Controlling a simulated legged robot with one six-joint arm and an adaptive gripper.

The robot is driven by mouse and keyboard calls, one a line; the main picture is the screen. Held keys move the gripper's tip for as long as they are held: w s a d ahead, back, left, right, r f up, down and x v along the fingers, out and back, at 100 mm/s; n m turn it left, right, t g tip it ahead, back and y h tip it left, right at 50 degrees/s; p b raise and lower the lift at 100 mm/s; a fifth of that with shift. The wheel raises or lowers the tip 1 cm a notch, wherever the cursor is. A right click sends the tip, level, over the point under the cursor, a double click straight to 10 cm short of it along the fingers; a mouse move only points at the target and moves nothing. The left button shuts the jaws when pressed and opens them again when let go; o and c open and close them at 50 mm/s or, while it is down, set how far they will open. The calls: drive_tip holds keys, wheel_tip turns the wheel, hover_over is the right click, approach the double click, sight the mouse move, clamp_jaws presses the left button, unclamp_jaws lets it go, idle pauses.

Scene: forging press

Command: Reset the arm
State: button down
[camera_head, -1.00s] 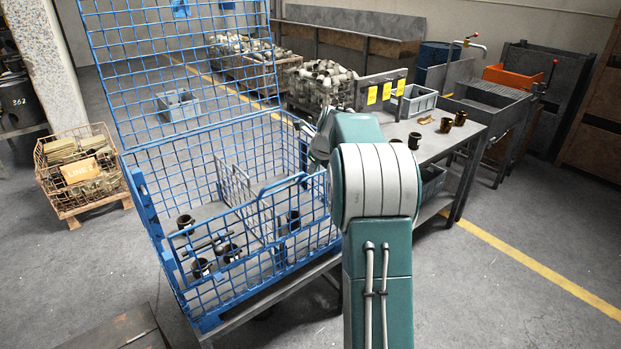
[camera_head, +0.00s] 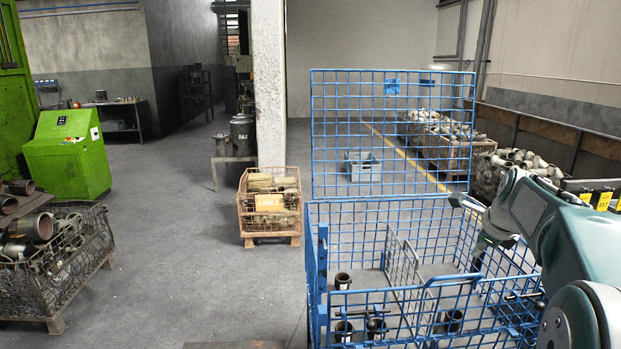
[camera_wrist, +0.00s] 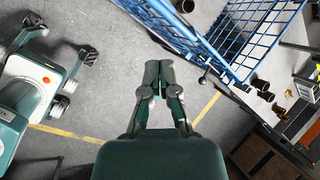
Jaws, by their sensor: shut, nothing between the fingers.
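My arm (camera_head: 560,225) is green and white and comes in at the right edge of the head view, bent beside the blue wire cage (camera_head: 390,80). In the wrist view my gripper (camera_wrist: 158,70) points away from the camera, its two dark green fingers together with nothing between them. Bare grey floor lies behind the fingertips. The fingers cannot be made out clearly in the head view. The blue cage (camera_wrist: 245,30) shows at the upper right of the wrist view, apart from the fingers.
Several dark cylindrical parts (camera_head: 343,281) lie in the cage. A crate with an orange label (camera_head: 269,203) stands left of it. A wire crate of parts (camera_head: 85,240) and a green cabinet (camera_head: 70,155) are at the far left. Floor between them is clear.

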drive_tip(key=s+a+r+n, duration=0.2)
drive_tip(key=s+a+n, duration=1.2)
drive_tip(key=s+a, duration=0.2)
drive_tip(key=s+a+f+n, duration=0.3)
drive_tip(key=s+n, duration=0.3)
drive_tip(key=s, duration=0.1)
drive_tip(key=s+a+f+n, duration=0.3)
drive_tip(key=s+f+n, duration=0.1)
drive_tip(key=s+n, duration=0.2)
drive_tip(key=shift+s+a+f+n, duration=0.15)
drive_tip(key=shift+s+n, duration=0.25)
drive_tip(key=shift+s, duration=0.3)
drive_tip(key=shift+w, duration=0.1)
